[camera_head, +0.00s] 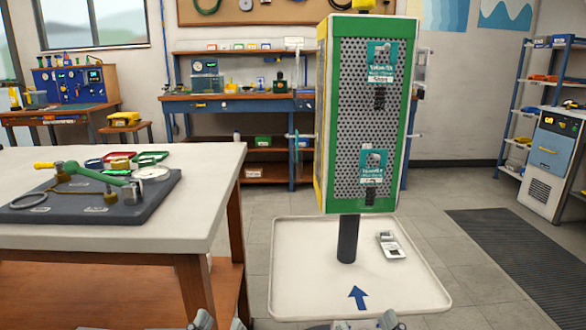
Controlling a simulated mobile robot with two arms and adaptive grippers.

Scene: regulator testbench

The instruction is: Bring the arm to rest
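My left gripper (218,323) shows only as two grey finger tips at the bottom edge, left of centre. The tips stand apart with a gap between them, and I see nothing held there. The rest of it is cut off by the frame. Grey parts of my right gripper (388,320) show at the bottom edge, right of centre. Too little of it is in view to tell its state. Both are in front of the white floor tray and low in the picture.
A white table (215,205) at left bears a dark board (140,205) with a green-handled regulator part and gauge. A green-framed perforated panel (350,150) stands on a post over a white tray (290,270) with a small device (390,245). A dark mat (520,255) lies right.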

